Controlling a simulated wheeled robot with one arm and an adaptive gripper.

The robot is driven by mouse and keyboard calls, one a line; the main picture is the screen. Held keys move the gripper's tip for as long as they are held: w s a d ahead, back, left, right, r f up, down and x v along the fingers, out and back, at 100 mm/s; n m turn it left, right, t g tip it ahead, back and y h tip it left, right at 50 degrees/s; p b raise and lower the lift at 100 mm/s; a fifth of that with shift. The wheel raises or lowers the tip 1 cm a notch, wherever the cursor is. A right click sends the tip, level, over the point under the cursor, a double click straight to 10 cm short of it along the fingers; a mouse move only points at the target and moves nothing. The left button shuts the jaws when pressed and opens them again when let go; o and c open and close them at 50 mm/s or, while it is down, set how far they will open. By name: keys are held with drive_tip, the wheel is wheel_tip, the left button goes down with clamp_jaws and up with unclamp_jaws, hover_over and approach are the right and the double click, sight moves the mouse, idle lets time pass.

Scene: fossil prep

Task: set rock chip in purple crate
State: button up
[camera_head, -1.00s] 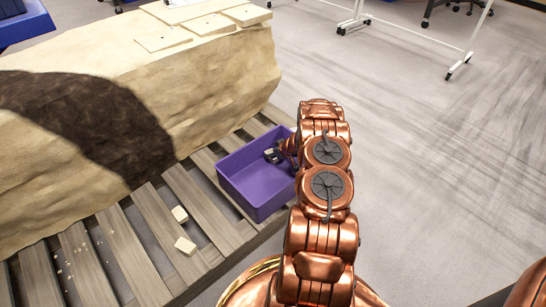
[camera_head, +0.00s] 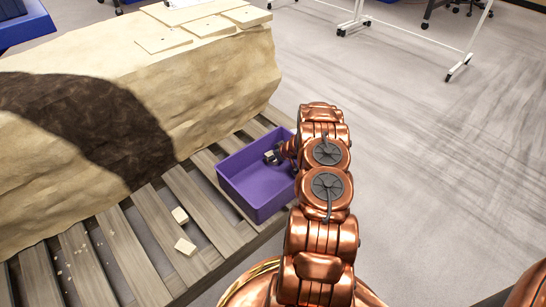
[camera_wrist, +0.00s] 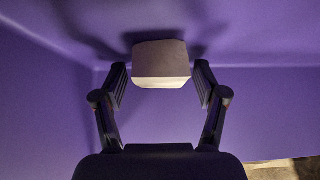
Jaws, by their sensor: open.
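The purple crate (camera_head: 258,199) stands on the slatted pallet beside the big rock. My gripper (camera_head: 276,155) reaches into its far right part. In the wrist view, my gripper (camera_wrist: 161,76) is open, with a pale rock chip (camera_wrist: 161,64) between and just beyond its fingertips. Gaps show on both sides of the chip, and the purple crate (camera_wrist: 60,120) surrounds it. The chip looks to rest against a crate surface; the exact contact is unclear. In the head view, my arm hides part of the crate's right side.
Two more pale chips, one nearer the crate (camera_head: 180,215) and one lower (camera_head: 185,246), lie on the pallet (camera_head: 150,240). The big rock (camera_head: 200,95) with flat slabs on top stands behind it. The floor to the right is open, with a white wheeled frame (camera_head: 415,40) farther back.

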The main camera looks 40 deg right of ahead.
drive_tip(key=shift+r, duration=0.15)
drive_tip(key=p+v, duration=0.2)
drive_tip(key=v, duration=0.5)
drive_tip(key=shift+s+r, duration=0.1)
drive_tip(key=shift+r, duration=0.05)
drive_tip(key=shift+d+r, duration=0.1)
drive_tip(key=shift+r, duration=0.4)
drive_tip(key=s+a+r+g+h, duration=0.1)
drive_tip(key=a+r+g+h, duration=0.15)
drive_tip(key=r, duration=0.55)
drive_tip(key=s+a+r+m+g+h, duration=0.1)
drive_tip(key=a+r, duration=0.3)
drive_tip(key=r, duration=0.4)
drive_tip(key=s+a+r+g+h, duration=0.1)
drive_tip(key=a+r, duration=0.3)
drive_tip(key=r, duration=0.4)
drive_tip(key=s+a+r+g+y, duration=0.1)
drive_tip(key=s+a+r, duration=0.3)
drive_tip(key=s+a, duration=0.7)
drive_tip(key=s+a+r+n+g+y, duration=0.1)
drive_tip(key=s+a+r+g, duration=0.3)
drive_tip(key=s+a, duration=0.7)
drive_tip(key=s+a+r+g+y, duration=0.2)
drive_tip(key=s+a+r+y, duration=0.1)
drive_tip(key=s+a, duration=0.9)
drive_tip(key=shift+s+r, duration=0.8)
drive_tip(key=shift+g, duration=0.25)
